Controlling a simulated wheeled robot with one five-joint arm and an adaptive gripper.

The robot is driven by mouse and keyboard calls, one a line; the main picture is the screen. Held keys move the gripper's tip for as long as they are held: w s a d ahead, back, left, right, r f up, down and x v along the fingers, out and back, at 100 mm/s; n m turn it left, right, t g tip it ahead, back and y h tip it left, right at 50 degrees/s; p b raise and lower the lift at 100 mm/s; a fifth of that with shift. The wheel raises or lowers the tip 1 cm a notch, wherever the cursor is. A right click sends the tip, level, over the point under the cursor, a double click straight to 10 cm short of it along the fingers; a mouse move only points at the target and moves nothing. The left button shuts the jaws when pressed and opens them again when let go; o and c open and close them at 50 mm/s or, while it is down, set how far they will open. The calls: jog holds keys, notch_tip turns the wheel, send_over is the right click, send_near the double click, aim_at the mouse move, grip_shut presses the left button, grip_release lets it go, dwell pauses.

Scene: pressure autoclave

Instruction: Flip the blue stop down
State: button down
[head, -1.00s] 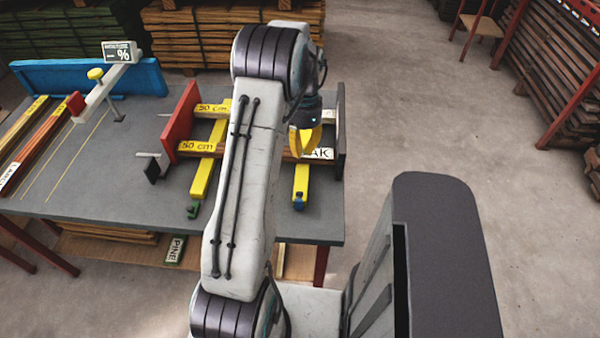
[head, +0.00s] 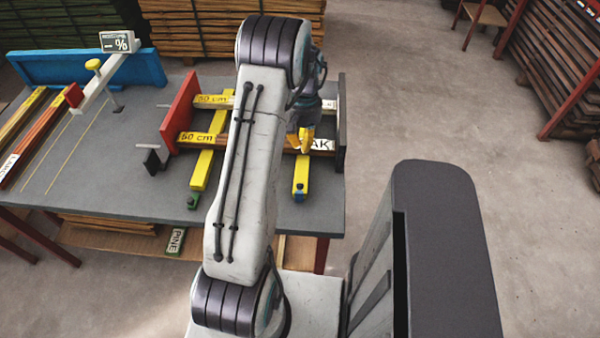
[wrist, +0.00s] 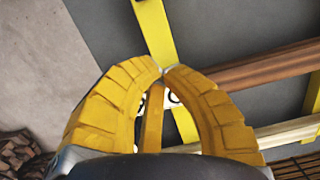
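The blue stop (head: 299,192) sits at the near end of the right yellow bar (head: 301,169), close to the table's front edge. Whether it stands up or lies down is too small to tell. My gripper (head: 305,146) is above the frame, behind the stop as seen from the head. In the wrist view its yellow fingers (wrist: 163,72) curve together with their tips nearly touching and nothing clearly held. The blue stop does not show in the wrist view. A green stop (head: 193,201) sits at the near end of the left yellow bar (head: 203,168).
The grey table (head: 110,180) carries wooden boards marked 50 cm (head: 197,138), a red plate (head: 181,110) and a dark plate (head: 341,125) at the right. A percent display (head: 118,42) stands at the left. Open floor (head: 420,110) lies to the right.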

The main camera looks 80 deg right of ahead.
aim_at(299, 181)
jog(key=f, duration=0.4)
jog(key=a+f+p, duration=0.1)
jog(key=f, duration=0.1)
jog(key=shift+f, duration=0.15)
jog(key=shift+a+f, duration=0.15)
jog(key=shift+f, duration=0.15)
jog(key=shift+a+f+p, duration=0.15)
jog(key=shift+a+p, duration=0.25)
jog(key=shift+a, duration=0.5)
jog(key=shift+a+f+p, duration=0.1)
jog(key=shift+a+p, duration=0.3)
jog(key=shift+a, duration=0.45)
jog(key=shift+w+f+b, duration=0.1)
jog(key=shift+w+b, duration=0.05)
jog(key=shift+b, duration=0.4)
